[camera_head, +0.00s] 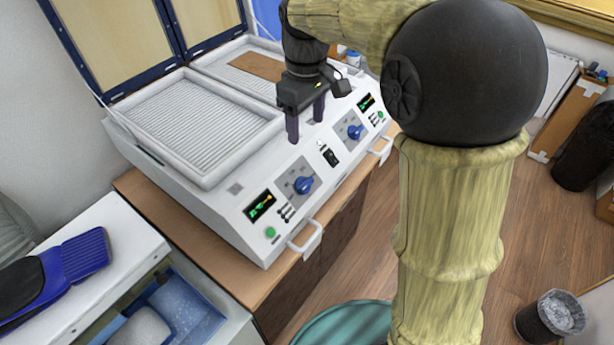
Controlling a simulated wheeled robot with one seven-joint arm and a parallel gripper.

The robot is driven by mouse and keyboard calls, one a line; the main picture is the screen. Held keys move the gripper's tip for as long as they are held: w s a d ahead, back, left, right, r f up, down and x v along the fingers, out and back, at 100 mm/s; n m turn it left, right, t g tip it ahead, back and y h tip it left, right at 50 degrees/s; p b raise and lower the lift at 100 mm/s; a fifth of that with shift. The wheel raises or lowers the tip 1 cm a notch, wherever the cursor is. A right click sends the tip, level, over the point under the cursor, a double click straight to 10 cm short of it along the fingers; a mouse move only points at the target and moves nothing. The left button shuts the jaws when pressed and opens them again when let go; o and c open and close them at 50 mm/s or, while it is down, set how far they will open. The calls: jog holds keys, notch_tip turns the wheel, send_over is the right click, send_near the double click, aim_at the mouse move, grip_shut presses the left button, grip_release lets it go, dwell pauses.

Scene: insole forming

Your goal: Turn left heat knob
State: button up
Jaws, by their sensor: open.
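The white insole forming machine (222,192) stands on a wooden cabinet, with two blue knobs on its sloped front panel. The left heat knob (304,185) sits on a grey dial plate beside a small display (260,206). The right knob (355,131) sits on a similar plate further right. My gripper (306,122) hangs above the panel, up and to the right of the left knob. Its two dark fingers are apart with nothing visible between them. It appears clear of both knobs.
Two handles (306,239) stick out from the machine's front edge. The lid (120,38) stands raised at the back. A brown sheet (257,66) lies on the right ribbed bed. A white bench with a blue insole (78,255) is at left. A bin (549,317) stands on the floor.

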aim_at(306, 182)
jog(key=shift+f, duration=0.1)
notch_tip(306, 182, down, 17)
jog(key=p, duration=0.3)
jog(key=shift+f+p, duration=0.1)
jog(key=shift+p, duration=0.25)
jog(key=c, duration=1)
